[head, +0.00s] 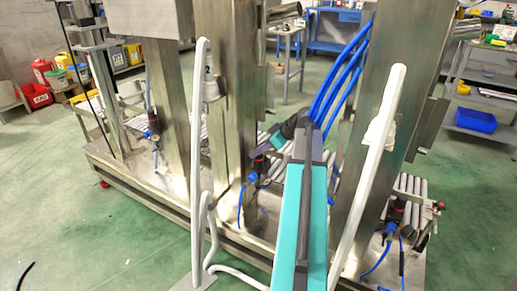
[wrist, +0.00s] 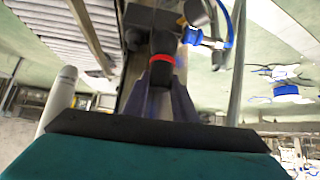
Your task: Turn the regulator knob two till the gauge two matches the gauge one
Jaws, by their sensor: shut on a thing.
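A black regulator knob with a red ring (wrist: 161,67) is between the two fingers of my gripper (wrist: 163,84) in the wrist view. The fingers are shut on it, one on each side. In the head view this knob (head: 259,163) is low on the middle column, which carries a "2" higher up, and my gripper (head: 268,146) reaches it from the right. Blue fittings and hose sit by the knob. I cannot make out either gauge's face or needle in these views.
Similar regulators stand at the left (head: 153,124) and right (head: 395,213) columns. Two white lances (head: 198,140) (head: 372,150) rise on either side of my arm. Blue hoses (head: 340,75) hang behind. Steel columns and a roller conveyor surround the knob. Green floor lies open at left.

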